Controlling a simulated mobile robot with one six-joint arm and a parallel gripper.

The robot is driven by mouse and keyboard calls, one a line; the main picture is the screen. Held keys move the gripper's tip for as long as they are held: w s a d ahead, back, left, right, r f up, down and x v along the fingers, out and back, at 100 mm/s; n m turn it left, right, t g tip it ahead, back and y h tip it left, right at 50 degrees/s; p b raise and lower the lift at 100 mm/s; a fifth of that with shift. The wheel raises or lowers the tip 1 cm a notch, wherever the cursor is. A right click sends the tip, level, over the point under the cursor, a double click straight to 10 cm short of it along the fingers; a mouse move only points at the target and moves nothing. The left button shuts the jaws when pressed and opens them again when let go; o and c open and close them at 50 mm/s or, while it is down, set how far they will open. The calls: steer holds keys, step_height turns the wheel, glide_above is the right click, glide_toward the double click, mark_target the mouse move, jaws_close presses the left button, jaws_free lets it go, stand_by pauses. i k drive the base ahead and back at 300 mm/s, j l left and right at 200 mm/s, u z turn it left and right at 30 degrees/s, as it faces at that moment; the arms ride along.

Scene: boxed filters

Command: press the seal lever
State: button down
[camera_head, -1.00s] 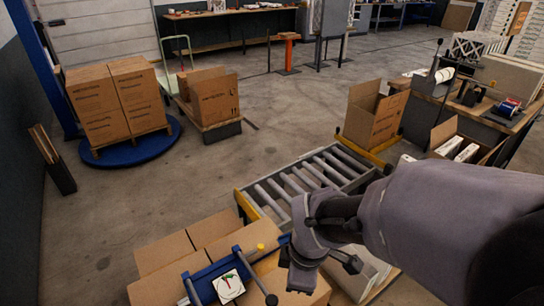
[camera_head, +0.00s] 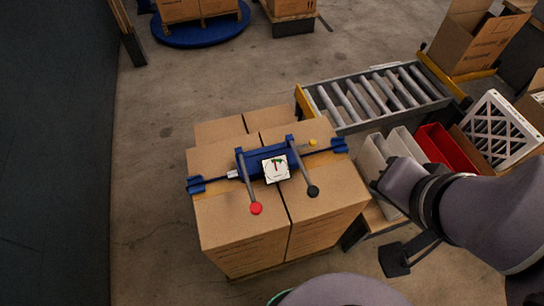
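A blue strapping tool (camera_head: 258,165) lies across the top of a stack of brown cartons (camera_head: 235,215). It carries a white dial (camera_head: 275,168) with a green and red mark. One lever ends in a red knob (camera_head: 256,208), the other in a black knob (camera_head: 313,191). A small yellow knob (camera_head: 312,142) sits behind the dial. No label shows which lever is the seal lever. My arm comes in from the right.
A roller conveyor (camera_head: 375,97) stands behind the cartons to the right. A red box (camera_head: 444,150) and a white lattice-faced filter (camera_head: 497,130) are by my arm. An open carton (camera_head: 475,38) is at the back right. Floor left of the stack is clear.

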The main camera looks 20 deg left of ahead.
mark_target(256, 209)
steer(key=j+u, duration=0.1)
steer(key=u, duration=0.25)
steer(key=k+j+u, duration=0.1)
steer(key=u, duration=0.3)
steer(key=j+u, duration=0.1)
steer(key=u, duration=0.25)
